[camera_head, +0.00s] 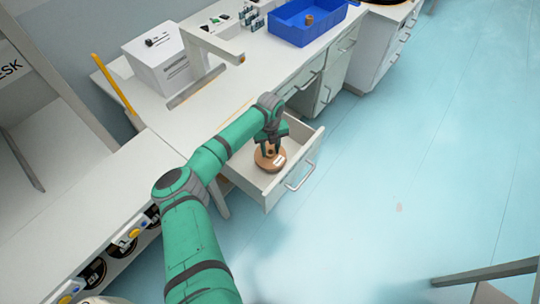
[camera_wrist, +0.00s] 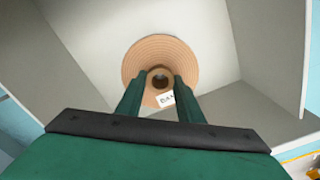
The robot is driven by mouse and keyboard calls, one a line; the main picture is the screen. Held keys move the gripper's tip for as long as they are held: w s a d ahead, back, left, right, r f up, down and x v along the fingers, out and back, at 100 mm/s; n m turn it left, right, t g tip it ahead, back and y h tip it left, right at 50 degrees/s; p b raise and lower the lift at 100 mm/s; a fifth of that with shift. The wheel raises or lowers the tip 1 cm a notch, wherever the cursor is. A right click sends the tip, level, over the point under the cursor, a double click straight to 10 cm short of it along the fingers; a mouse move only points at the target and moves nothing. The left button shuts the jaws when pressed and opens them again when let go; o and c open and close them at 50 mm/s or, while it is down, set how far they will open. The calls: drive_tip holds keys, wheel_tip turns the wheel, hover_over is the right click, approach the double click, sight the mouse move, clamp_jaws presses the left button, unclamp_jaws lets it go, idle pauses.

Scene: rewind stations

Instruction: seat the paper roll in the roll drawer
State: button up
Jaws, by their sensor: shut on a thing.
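The paper roll (camera_head: 271,159) is a tan, round roll with a core hole and a small white label. It is inside the open roll drawer (camera_head: 296,178), a white drawer pulled out from the bench. My gripper (camera_head: 271,148) points down into the drawer and is shut on the roll at its core. In the wrist view the roll (camera_wrist: 160,48) lies between the drawer's pale walls, with the fingers of my gripper (camera_wrist: 160,82) at its middle. I cannot tell whether the roll touches the drawer floor.
A blue bin (camera_head: 297,32) with a small brown piece stands on the white bench behind. A white box (camera_head: 165,65) and a yellow bar (camera_head: 113,84) are at the back left. Cabinet drawers lie right of the open drawer.

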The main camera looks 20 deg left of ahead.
drive_tip(key=shift+w+f, duration=0.15)
drive_tip(key=shift+f, duration=0.45)
drive_tip(key=f, duration=0.3)
drive_tip(key=shift+s+d, duration=0.15)
drive_tip(key=shift+s, duration=0.05)
drive_tip(key=shift+s+a+f, duration=0.1)
drive_tip(key=shift+a, duration=0.15)
drive_tip(key=shift+f, duration=0.15)
drive_tip(key=o, duration=1.3)
drive_tip(key=shift+d, duration=0.1)
wheel_tip(320, 180, up, 12)
drive_tip(key=shift+r, duration=0.15)
